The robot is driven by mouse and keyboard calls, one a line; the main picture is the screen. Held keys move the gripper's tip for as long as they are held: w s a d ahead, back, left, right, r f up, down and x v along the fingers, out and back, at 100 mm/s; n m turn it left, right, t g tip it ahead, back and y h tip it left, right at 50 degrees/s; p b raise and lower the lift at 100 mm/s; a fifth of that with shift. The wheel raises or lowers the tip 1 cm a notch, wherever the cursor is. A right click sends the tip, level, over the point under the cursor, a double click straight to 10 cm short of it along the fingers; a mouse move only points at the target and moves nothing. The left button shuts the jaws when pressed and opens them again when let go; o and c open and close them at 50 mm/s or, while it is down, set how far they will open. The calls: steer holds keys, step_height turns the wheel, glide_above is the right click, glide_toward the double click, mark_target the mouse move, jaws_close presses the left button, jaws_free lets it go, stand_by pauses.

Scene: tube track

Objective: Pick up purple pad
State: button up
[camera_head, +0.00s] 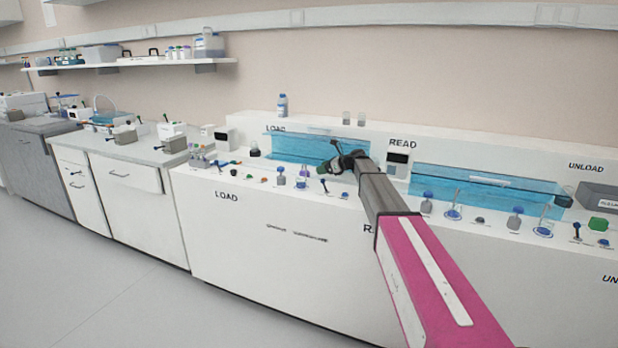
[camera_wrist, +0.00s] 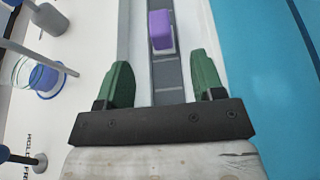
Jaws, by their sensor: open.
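The purple pad (camera_wrist: 161,28) is a small purple block with a pale base edge. It sits on a grey segmented track (camera_wrist: 167,75) in the wrist view, ahead of my gripper and roughly centred between its fingers. My gripper (camera_wrist: 158,82) shows two green fingers spread apart with nothing between them but the track below. In the head view my gripper (camera_head: 330,165) is at the counter near the left blue panel, and a small purple spot (camera_head: 305,172) shows just left of it.
A transparent blue panel (camera_wrist: 240,60) runs along the right in the wrist view. A blue-ringed glass vessel (camera_wrist: 42,78) and a thin rod stand at the left. In the head view, several small fixtures and knobs line the white counter (camera_head: 275,235), with another blue panel (camera_head: 485,185) to the right.

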mark_target(304, 171)
steer(key=x, duration=1)
steer(key=shift+a, duration=0.2)
steer(key=c, duration=1)
